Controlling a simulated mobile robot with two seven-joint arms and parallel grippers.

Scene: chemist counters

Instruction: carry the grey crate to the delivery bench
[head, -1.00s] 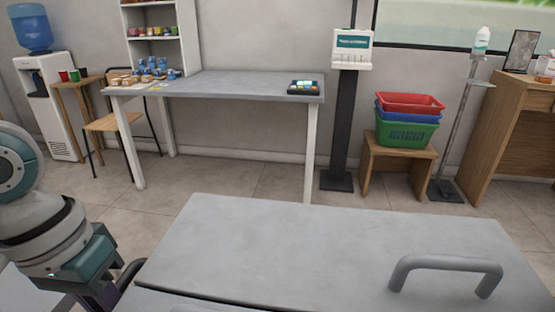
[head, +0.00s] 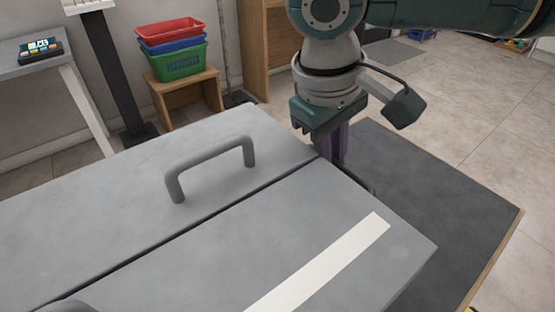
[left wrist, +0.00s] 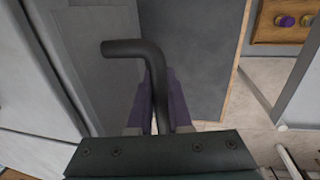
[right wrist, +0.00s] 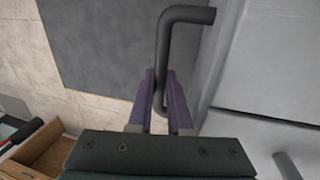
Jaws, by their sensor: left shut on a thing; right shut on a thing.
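The grey crate (head: 90,220) fills the lower left of the head view. Its top has a raised grey handle (head: 212,165), a seam and a white strip (head: 320,262). My right gripper (head: 335,150) is at the crate's side in the head view. In the right wrist view my right gripper (right wrist: 160,75) is shut on a dark bent side handle (right wrist: 187,15). In the left wrist view my left gripper (left wrist: 160,76) is shut on another dark bent handle (left wrist: 125,48). I cannot tell which surface is the delivery bench.
A dark slab with a wooden edge (head: 440,195) lies beside and below the crate; contact is unclear. Stacked red, blue and green baskets (head: 178,62) sit on a wooden stool (head: 205,92). A white-legged table (head: 65,75) stands far left. Tiled floor is open at right.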

